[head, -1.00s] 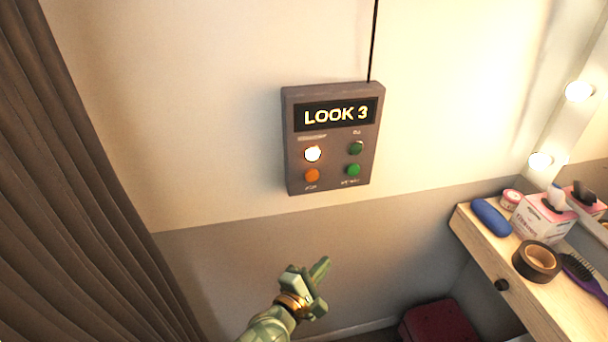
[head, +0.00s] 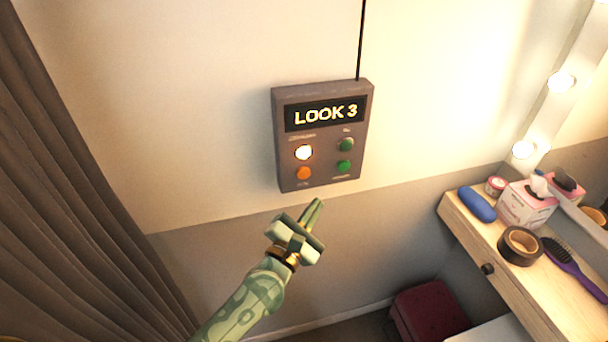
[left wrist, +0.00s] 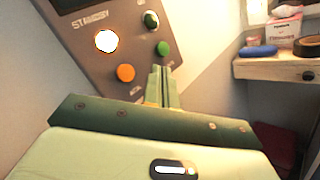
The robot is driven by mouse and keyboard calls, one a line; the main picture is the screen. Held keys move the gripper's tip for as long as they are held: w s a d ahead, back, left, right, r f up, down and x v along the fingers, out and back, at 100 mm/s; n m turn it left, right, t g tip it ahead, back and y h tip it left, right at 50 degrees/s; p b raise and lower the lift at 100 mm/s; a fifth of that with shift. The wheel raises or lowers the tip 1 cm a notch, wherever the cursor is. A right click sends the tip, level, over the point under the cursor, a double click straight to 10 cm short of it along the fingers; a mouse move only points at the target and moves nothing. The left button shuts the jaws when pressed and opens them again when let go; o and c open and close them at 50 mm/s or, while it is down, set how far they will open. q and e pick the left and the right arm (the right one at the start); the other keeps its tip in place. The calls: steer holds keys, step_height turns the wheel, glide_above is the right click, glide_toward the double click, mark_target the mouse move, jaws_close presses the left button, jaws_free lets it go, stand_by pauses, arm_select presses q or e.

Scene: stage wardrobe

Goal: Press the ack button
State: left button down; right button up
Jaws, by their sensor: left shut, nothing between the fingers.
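A grey cue box (head: 320,177) hangs on the wall, its display (head: 325,114) reading "LOOK 3". Below are a glowing white lamp or button (head: 303,152), an orange button (head: 304,173), an upper green button (head: 346,144) and a lower green button (head: 344,166). In the left wrist view, "STANDBY" is printed above the lit white one (left wrist: 106,41); I cannot read which is labelled ack. My left gripper (head: 316,204) is shut and empty, just below the box and apart from it in the head view. In the left wrist view its fingers point up, right of the orange button (left wrist: 125,73). My right gripper is out of view.
A dark curtain (head: 70,190) hangs at the left. At the right, a wooden shelf (head: 500,262) holds a blue case (head: 477,204), a tissue box (head: 526,205), a tape roll (head: 520,246) and a brush (head: 570,265). A dark red box (head: 430,312) stands below. A cable (head: 362,40) runs above the cue box.

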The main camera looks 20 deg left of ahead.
mark_target(310, 172)
arm_select(q)
steer(key=shift+w+a+b, duration=0.3)
steer(key=shift+w+a, duration=0.35)
steer(key=shift+w, duration=0.35)
steer(key=shift+w+a+b, duration=0.3)
steer(key=shift+w+a, duration=0.35)
steer(key=shift+w, duration=0.3)
steer(key=shift+w+a+b, duration=0.3)
steer(key=shift+w+a, duration=0.35)
steer(key=shift+w, duration=0.35)
steer(key=shift+w, duration=0.1)
steer(key=shift+w+a, duration=0.25)
steer(key=shift+w+a, duration=0.2)
steer(key=shift+w, duration=0.15)
stand_by(0.4)
stand_by(0.4)
steer(key=shift+s+d, duration=0.45)
steer(key=shift+s, duration=0.3)
